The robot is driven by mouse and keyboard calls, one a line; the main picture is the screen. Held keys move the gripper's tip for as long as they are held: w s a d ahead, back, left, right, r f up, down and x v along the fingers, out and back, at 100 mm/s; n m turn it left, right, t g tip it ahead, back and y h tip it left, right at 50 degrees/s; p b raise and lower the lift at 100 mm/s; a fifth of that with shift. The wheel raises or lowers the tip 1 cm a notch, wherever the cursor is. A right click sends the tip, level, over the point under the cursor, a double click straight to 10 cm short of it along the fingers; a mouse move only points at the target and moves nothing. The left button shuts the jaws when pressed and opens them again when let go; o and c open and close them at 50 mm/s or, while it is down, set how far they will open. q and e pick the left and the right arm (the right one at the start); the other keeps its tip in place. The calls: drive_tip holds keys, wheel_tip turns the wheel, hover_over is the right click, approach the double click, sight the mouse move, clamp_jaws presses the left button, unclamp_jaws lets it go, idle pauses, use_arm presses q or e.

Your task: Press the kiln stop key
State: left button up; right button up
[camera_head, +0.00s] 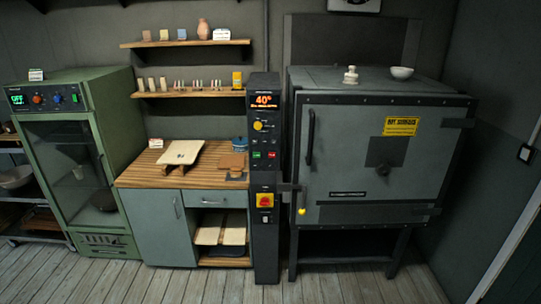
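The kiln (345,200) is a large grey box on a dark stand at the right, with its door closed. A tall black control column (264,240) stands at its left side. The column's orange display (264,100) reads about 40°. Below it are a yellow knob (257,126), a small green key (256,155) and a small red key (272,155) to the right of the green one. The key labels are too small to read. Neither of my grippers is in view.
A wooden-topped cabinet (150,176) with boards on it stands left of the column. A green glass-door cabinet (80,165) is at the far left. Two wall shelves (190,93) hold small pieces. The plank floor (190,288) in front is clear.

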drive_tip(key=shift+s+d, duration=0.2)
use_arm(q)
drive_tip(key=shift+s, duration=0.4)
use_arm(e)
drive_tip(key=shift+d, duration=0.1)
